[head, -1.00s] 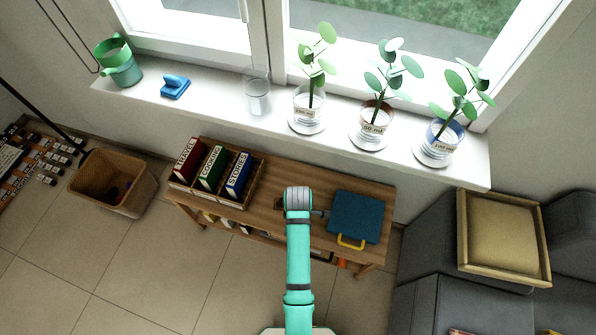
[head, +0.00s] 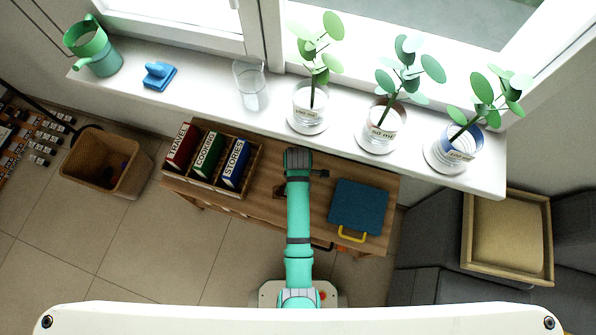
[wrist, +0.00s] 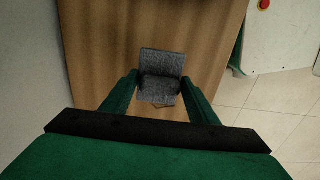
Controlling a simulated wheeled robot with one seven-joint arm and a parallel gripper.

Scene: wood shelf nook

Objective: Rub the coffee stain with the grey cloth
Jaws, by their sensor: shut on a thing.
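The grey cloth (wrist: 161,64) is folded and sits between the two green fingers of my gripper (wrist: 160,82) in the wrist view. The gripper is shut on it, over the wooden bench top (wrist: 100,40). In the head view a dark brown patch (head: 279,191), perhaps the coffee stain, shows on the bench (head: 262,205) just left of my arm. My arm hides the cloth and fingers there. I cannot tell whether the cloth touches the bench.
A book crate (head: 247,188) with several books stands left on the bench, a blue case (head: 358,206) right. Along the sill are a watering can (head: 92,48), a blue brush (head: 159,76), a glass (head: 250,88) and potted plants (head: 310,110). A wicker basket (head: 105,165) stands on the floor.

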